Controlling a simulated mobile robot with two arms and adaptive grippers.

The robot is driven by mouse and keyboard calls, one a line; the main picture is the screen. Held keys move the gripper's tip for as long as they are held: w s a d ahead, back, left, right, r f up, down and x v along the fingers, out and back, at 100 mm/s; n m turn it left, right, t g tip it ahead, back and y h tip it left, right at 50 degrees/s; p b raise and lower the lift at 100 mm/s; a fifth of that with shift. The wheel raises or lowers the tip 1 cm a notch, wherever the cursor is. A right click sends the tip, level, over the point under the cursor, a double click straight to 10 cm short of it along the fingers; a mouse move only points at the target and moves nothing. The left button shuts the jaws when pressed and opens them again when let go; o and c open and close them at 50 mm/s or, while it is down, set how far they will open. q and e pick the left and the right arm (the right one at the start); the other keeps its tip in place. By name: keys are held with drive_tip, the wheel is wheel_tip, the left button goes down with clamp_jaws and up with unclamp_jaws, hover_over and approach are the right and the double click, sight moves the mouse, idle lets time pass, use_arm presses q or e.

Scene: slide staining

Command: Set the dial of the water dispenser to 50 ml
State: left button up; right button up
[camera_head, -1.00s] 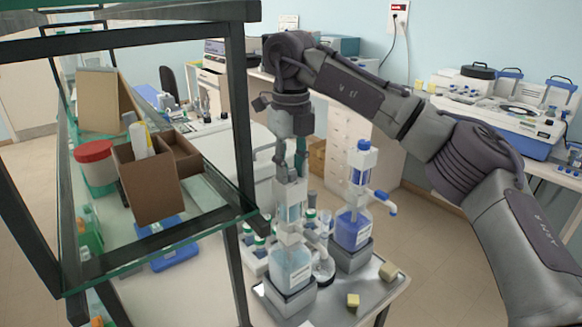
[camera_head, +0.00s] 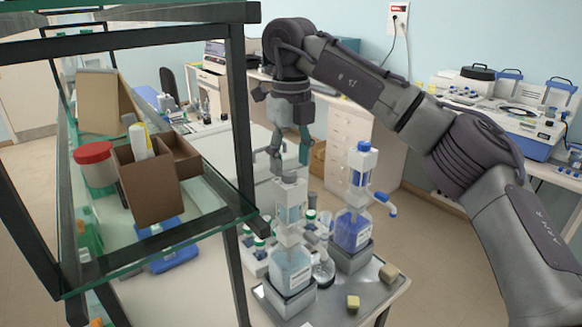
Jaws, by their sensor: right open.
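A dispenser bottle with pale, clear liquid (camera_head: 290,265) stands on a grey base at the front left of the small table. Its white and clear dispenser head (camera_head: 291,205) stands upright with a grey cap on top. A second dispenser with blue liquid (camera_head: 353,230), a blue-and-white head and a blue spout stands behind it to the right. The labels and dial marks are too small to read. My right gripper (camera_head: 289,158) points down just above the pale bottle's head, its fingers apart with nothing between them. My left gripper is not in view.
The small table (camera_head: 330,305) also bears several small bottles, a glass flask (camera_head: 323,268) and two yellowish blocks (camera_head: 353,303). A glass-shelved rack (camera_head: 150,245) with a cardboard box (camera_head: 150,185) stands close on the left.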

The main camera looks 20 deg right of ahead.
sight(291, 174)
wheel_tip(291, 174, up, 10)
idle(0.3)
drive_tip(key=shift+s+f, duration=0.1)
drive_tip(key=shift+f, duration=0.1)
